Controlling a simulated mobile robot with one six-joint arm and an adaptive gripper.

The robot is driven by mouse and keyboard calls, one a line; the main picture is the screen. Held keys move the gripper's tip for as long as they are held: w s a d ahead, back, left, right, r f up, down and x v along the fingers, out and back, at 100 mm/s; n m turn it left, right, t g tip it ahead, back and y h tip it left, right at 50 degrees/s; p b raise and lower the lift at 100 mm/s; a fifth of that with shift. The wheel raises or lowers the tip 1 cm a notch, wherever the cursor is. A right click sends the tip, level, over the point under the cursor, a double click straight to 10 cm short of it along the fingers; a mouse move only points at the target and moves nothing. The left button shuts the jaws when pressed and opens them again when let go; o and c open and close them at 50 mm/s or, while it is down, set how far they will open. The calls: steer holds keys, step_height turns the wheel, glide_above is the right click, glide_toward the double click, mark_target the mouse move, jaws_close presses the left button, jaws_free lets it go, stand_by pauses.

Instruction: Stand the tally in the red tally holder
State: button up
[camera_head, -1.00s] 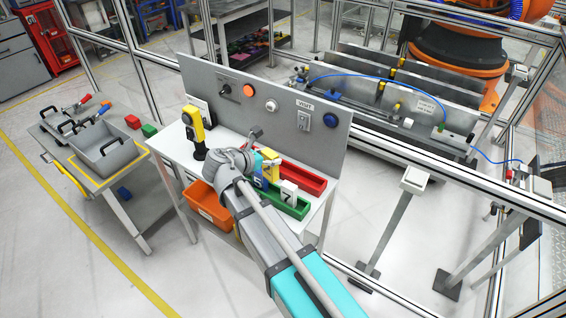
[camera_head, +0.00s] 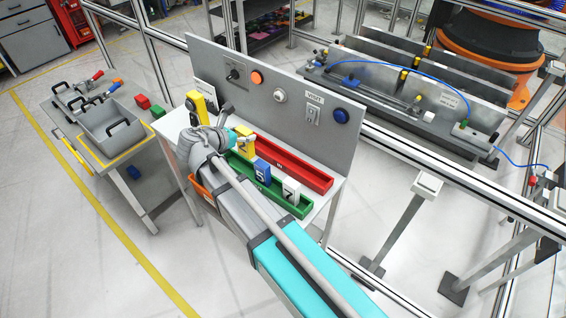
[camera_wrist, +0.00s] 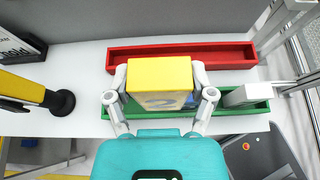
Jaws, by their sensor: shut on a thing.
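My gripper (camera_wrist: 160,78) is shut on a yellow tally (camera_wrist: 159,72) marked 2, with one finger on each side of it. In the head view the yellow tally (camera_head: 243,137) shows near the left ends of the holders, left of the blue tally. The red tally holder (camera_wrist: 230,49) is a long open trough at the back; no tally shows in its visible part. The green holder (camera_wrist: 250,109) runs in front of it. A blue tally (camera_head: 262,171) marked 5 and a white tally (camera_head: 291,190) marked 7 stand in the green holder. The yellow tally's lower end is hidden.
A yellow and black post-like device (camera_head: 200,108) stands left of the holders, near my gripper. A grey panel (camera_head: 330,118) with buttons and a switch rises behind the white table (camera_wrist: 82,90). A grey bin (camera_head: 112,130) stands on a side table at left.

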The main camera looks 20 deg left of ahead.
steer(key=shift+s+a, duration=0.15)
steer(key=shift+s, duration=0.1)
steer(key=d, duration=0.9)
steer(key=shift+d+r, duration=0.15)
steer(key=shift+d, duration=0.25)
steer(key=shift+w, duration=0.15)
steer(key=w+a+f+b, duration=0.5)
steer(key=w+f+b, duration=0.3)
steer(key=w, duration=0.4)
steer(key=shift+f+b, duration=0.4)
steer(key=shift+f, duration=0.1)
steer(key=shift+w, duration=0.1)
